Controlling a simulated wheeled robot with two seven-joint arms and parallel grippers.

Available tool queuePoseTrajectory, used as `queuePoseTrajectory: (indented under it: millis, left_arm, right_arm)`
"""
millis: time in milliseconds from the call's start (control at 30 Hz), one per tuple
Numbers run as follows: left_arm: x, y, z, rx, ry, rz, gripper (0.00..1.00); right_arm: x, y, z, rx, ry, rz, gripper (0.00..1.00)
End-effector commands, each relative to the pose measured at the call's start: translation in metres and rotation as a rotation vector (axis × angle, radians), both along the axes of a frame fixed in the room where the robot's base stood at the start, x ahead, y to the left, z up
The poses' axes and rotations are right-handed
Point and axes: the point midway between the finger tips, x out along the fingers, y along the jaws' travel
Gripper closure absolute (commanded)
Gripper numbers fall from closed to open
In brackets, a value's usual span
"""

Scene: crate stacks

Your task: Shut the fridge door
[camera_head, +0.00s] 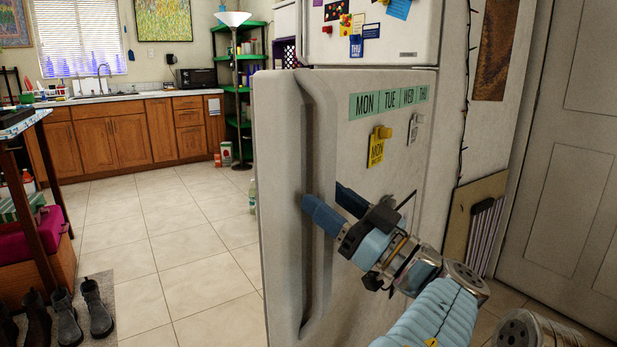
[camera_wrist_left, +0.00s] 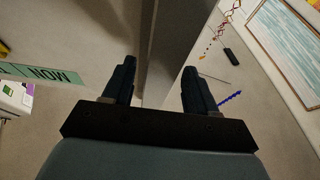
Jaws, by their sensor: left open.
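The white fridge door (camera_head: 350,160) fills the middle of the head view. It stands ajar, its handle side swung out towards me from below the freezer door (camera_head: 380,35); the inside is hidden. A long upright handle (camera_head: 318,120) runs down its left side. My left gripper (camera_head: 335,204) is open in front of the door, its fingertips at the handle. In the left wrist view, the handle (camera_wrist_left: 158,70) runs between the two open fingers of the gripper (camera_wrist_left: 158,82); whether they touch it I cannot tell. My right gripper is not in view.
A green day strip (camera_head: 390,97) and a yellow note (camera_head: 377,148) are on the door. Tiled floor (camera_head: 170,235) is clear to the left. A brown board (camera_head: 470,220) leans at the wall on the right. Boots (camera_head: 68,312) stand at the lower left.

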Motion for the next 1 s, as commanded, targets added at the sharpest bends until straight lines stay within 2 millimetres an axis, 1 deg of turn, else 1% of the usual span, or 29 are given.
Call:
queuePoseTrajectory:
  millis: [33,100,400,467,700,800,1000]
  left_arm:
    - [-0.0007,0.001,0.0037,0.0,0.0,-0.001,0.43]
    - [-0.001,0.0022,0.0043,0.001,0.001,-0.001,0.43]
    - [-0.0011,0.0032,0.0037,0.0,0.002,-0.001,0.43]
    - [-0.001,0.0033,0.0037,0.0,0.002,-0.001,0.5]
    - [-0.001,0.0033,0.0037,0.0,0.002,-0.001,0.87]
    - [-0.001,0.0033,0.0037,0.0,0.002,-0.001,1.0]
    - [-0.0007,0.0038,0.0033,-0.001,0.001,-0.001,1.0]
  right_arm:
    - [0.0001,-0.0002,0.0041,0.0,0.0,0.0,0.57]
    - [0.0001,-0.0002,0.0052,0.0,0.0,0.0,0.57]
    - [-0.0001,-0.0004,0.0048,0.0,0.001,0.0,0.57]
    - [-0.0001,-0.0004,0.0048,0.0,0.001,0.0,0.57]
    - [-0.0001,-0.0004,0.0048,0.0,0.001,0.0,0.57]
    - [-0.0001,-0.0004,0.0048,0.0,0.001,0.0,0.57]
    - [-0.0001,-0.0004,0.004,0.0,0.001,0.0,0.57]
